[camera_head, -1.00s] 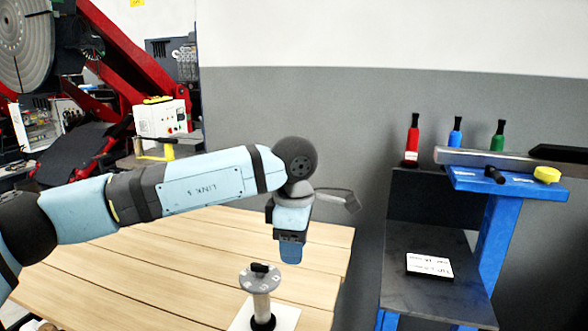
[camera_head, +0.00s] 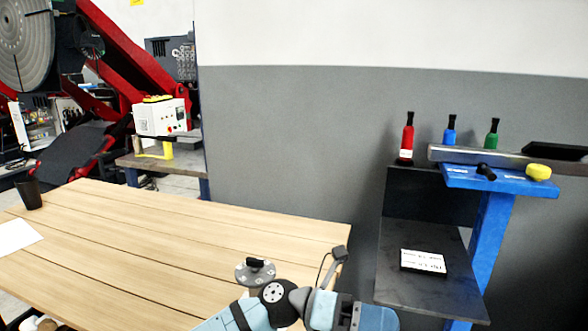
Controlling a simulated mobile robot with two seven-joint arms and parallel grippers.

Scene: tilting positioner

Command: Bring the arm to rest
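My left arm comes in low at the bottom edge, in front of the wooden table (camera_head: 150,240). Its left gripper (camera_head: 376,317) points to the right, with blue fingers at its end, beyond the table's right edge. The picture does not show whether the fingers are apart, and I see nothing held. A small grey round disc with a black handle (camera_head: 254,270) stands just behind the arm's wrist, and its lower part is hidden by the arm. My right gripper is not in view.
A dark shelf (camera_head: 425,285) with a white label plate (camera_head: 423,261) stands at right. A blue stand (camera_head: 489,225) beside it carries a grey bar and a yellow knob (camera_head: 538,172). Red (camera_head: 407,139), blue and green bottles stand behind. A black cup (camera_head: 29,193) is at far left. Most of the tabletop is clear.

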